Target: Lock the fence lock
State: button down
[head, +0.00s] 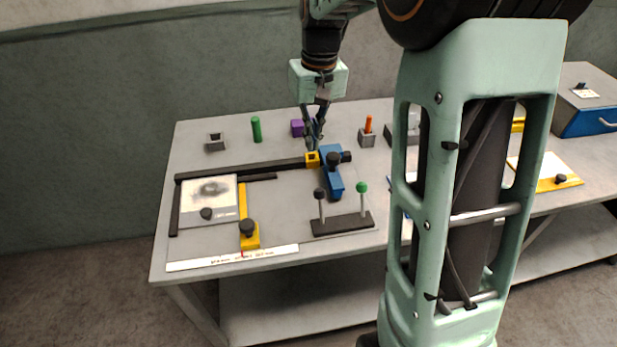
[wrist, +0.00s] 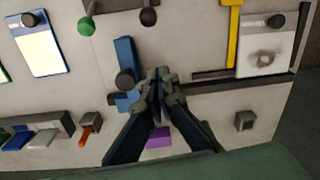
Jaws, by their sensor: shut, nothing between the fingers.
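A black fence rail (head: 250,168) runs across the work table, with a yellow block (head: 312,160) at its right end. Beside it is a blue fence piece (head: 335,182) with a black knob (head: 333,159); the blue piece (wrist: 125,55) and knob (wrist: 124,80) also show in the wrist view. No part is labelled as the lock. My gripper (head: 317,141) is shut and empty, just behind the yellow block and left of the blue piece. In the wrist view my fingertips (wrist: 162,76) are together beside the blue piece and hide the yellow block. Contact cannot be told.
A black base (head: 343,224) with a black-knobbed and a green-knobbed lever stands in front. A grey plate (head: 208,195) and yellow slider (head: 249,235) lie left. A purple block (head: 298,128), green cylinder (head: 257,130) and orange peg (head: 368,124) stand behind.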

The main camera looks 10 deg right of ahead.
aim_at(321, 206)
jog(key=shift+f, duration=0.15)
jog(key=f, duration=0.9)
jog(key=shift+s+a+f, duration=0.1)
jog(key=shift+a+f, duration=0.1)
jog(key=shift+f, duration=0.1)
jog(key=shift+s+d+r+p, duration=0.15)
jog(key=shift+s+r, duration=0.15)
jog(key=shift+s, duration=0.5)
jog(key=shift+s+d+r+p, duration=0.15)
jog(key=shift+s+r, duration=0.1)
jog(key=shift+s, duration=0.55)
jog(key=shift+b, duration=0.35)
